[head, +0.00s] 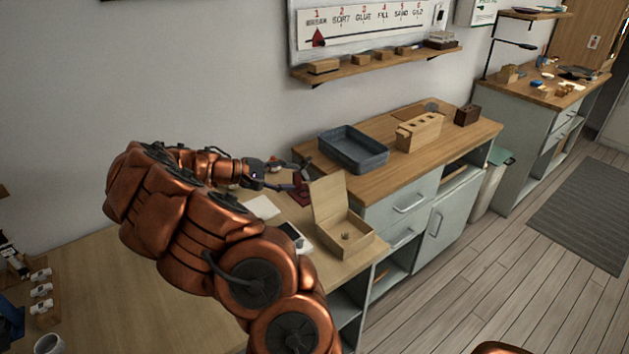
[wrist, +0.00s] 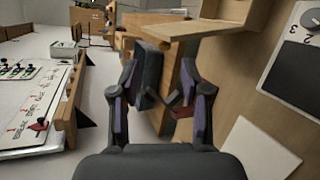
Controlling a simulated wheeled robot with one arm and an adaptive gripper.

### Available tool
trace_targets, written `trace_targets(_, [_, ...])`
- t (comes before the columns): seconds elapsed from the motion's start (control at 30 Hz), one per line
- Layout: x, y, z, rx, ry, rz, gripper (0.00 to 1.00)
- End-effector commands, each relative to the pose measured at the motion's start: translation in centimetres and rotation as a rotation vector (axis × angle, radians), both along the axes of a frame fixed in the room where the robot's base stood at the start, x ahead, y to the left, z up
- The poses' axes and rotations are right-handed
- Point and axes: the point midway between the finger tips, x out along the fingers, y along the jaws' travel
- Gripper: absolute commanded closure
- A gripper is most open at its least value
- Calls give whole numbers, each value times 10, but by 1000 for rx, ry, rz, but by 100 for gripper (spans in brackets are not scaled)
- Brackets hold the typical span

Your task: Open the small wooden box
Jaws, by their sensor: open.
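The small wooden box (head: 338,243) stands near the front edge of the wooden worktop. Its lid (head: 328,199) is raised and stands roughly upright at the back, so the inside shows, with a small dark thing in it. My gripper (head: 301,178) is open, just behind and left of the raised lid. In the wrist view my gripper (wrist: 168,98) has its fingers apart, with pale wood, seemingly the lid (wrist: 190,29), beyond them. I cannot tell whether a finger touches the lid.
A dark red thing (head: 303,196) lies close by the gripper. A white device (head: 293,236) and a white sheet (head: 262,207) lie left of the box. A blue-grey tray (head: 353,150) and a wooden block with holes (head: 420,131) stand farther back. A shelf (head: 375,66) hangs above.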

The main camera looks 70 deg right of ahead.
Motion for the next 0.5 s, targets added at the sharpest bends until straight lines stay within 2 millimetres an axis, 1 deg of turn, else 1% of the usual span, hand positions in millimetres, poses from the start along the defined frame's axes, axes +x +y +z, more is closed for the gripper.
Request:
trace_targets(0.03, [1, -6, -7, 2, 12, 6, 54])
trace_targets(0.1, [3, -10, -13, 3, 22, 15, 54])
trace_targets(0.23, [2, -16, -18, 3, 30, 20, 54])
trace_targets(0.37, [-8, -24, -21, 3, 33, 17, 54])
trace_targets(0.5, [-22, -37, -26, 3, 33, 17, 54])
